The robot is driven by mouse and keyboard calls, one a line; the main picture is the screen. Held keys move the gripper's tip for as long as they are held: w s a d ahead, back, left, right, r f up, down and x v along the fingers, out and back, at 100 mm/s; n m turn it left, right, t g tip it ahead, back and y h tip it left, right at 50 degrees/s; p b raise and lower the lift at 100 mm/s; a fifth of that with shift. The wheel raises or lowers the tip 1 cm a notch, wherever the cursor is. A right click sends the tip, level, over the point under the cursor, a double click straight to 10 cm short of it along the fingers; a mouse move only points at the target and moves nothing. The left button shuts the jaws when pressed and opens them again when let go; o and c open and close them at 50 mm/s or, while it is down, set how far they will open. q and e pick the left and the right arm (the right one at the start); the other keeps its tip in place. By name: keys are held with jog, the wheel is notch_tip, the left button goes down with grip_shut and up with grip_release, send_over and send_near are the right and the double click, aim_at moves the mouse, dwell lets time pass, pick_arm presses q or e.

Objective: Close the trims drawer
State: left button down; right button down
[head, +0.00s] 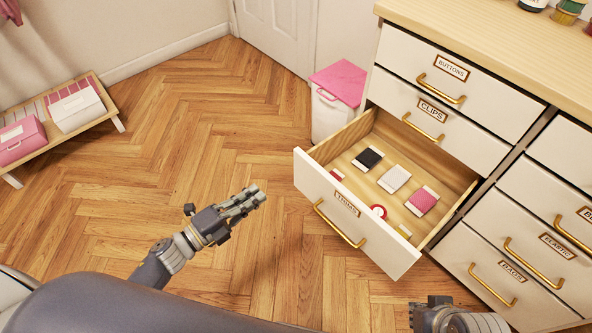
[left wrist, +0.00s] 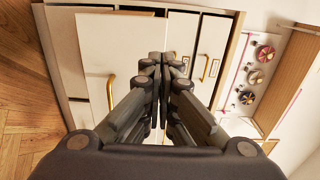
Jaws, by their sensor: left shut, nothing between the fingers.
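The trims drawer (head: 355,218) is pulled out of the cabinet in the head view, with its label and brass handle (head: 338,224) on a white front. Inside lie several small trim cards and a red roll. My left gripper (head: 258,194) is shut and empty, to the left of the drawer front and apart from it. In the left wrist view its fingers (left wrist: 160,65) are together, with white cabinet fronts behind them. My right gripper (head: 432,308) shows only in part at the bottom edge, below the drawer's right end; its fingertips cannot be made out.
A white bin with a pink lid (head: 340,82) stands behind the open drawer. A low bench (head: 105,98) with pink and white boxes stands at left. The wooden floor between is clear.

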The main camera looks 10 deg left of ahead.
aim_at(304, 161)
pick_arm(q)
jog(key=b+x, duration=0.1)
jog(key=x, duration=1.3)
